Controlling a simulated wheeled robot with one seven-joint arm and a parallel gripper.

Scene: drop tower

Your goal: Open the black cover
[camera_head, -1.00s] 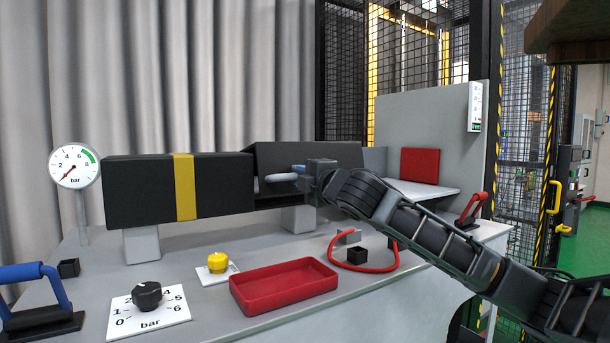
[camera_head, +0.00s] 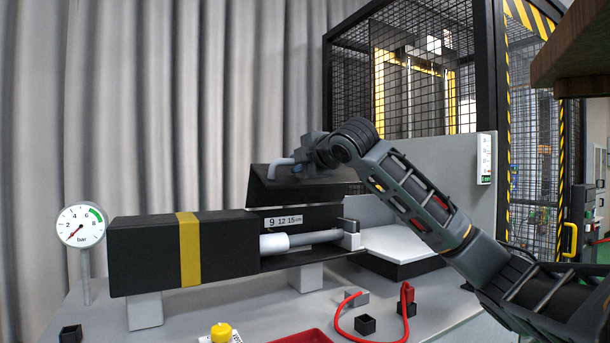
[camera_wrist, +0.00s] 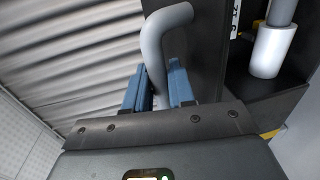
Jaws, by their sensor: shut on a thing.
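The black cover (camera_head: 300,193) is the hinged lid on the right half of a long black box with a yellow band (camera_head: 185,250). It is tilted up, and the inside of the box shows below it. My gripper (camera_head: 300,166) is at the cover's upper part, shut on its grey bent handle (camera_head: 280,165). In the wrist view the handle (camera_wrist: 155,50) rises between the blue fingers (camera_wrist: 158,90). Inside the box lie a white cylinder with a grey rod (camera_head: 310,237) and a scale label marked 9, 12, 15 (camera_head: 284,221).
A pressure gauge (camera_head: 80,224) stands at the left. A yellow knob (camera_head: 221,332), a red tray (camera_head: 303,336), a small black box (camera_head: 365,325) and a red hose (camera_head: 340,322) are at the front. A mesh cage (camera_head: 415,75) stands behind.

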